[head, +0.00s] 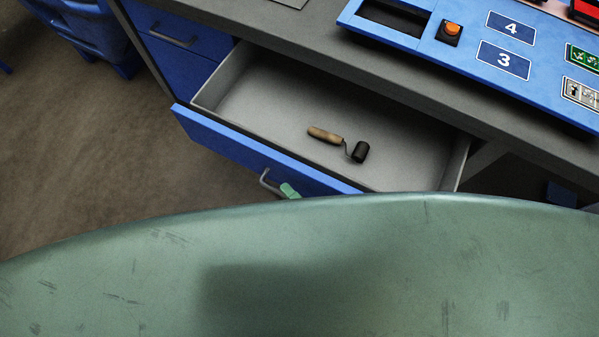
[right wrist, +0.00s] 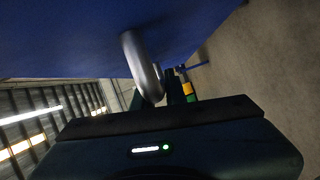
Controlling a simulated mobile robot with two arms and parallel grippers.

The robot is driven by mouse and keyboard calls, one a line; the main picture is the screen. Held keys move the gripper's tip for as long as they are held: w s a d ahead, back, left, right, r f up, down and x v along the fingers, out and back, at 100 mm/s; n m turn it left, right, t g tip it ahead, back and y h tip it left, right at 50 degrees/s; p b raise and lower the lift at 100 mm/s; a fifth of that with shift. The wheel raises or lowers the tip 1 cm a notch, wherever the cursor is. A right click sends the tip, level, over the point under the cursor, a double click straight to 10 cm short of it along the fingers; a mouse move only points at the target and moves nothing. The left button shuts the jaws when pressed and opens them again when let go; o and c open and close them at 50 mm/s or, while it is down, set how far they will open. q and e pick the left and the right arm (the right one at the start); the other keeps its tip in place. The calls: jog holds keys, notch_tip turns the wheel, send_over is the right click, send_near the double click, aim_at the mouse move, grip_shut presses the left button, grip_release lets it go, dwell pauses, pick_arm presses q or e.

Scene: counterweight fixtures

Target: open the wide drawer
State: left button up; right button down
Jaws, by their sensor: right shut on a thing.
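The wide drawer (head: 225,135) has a blue front and a grey inside, and it stands well out from under the counter. Its grey bar handle (head: 268,181) is on the blue front. The tip of my right gripper (head: 289,190) shows in green at the handle; the rest is hidden behind my own green body. In the right wrist view the handle (right wrist: 142,68) runs down from the blue front to between the fingers of my right gripper (right wrist: 162,95), which is shut on it. My left gripper is not in view.
A small roller with a wooden grip (head: 325,135) lies in the drawer. A smaller blue drawer with a handle (head: 173,36) is shut at upper left. The grey counter (head: 330,60) carries a blue panel with an orange button (head: 452,29). Bare floor lies at left.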

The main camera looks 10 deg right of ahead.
jog(key=shift+s+a, duration=0.55)
jog(key=shift+s, duration=0.35)
jog(key=c, duration=1.5)
grip_release()
jog(key=shift+o, duration=0.2)
jog(key=v, duration=0.7)
jog(key=shift+s+d+b, duration=0.3)
jog(key=shift+b, duration=0.15)
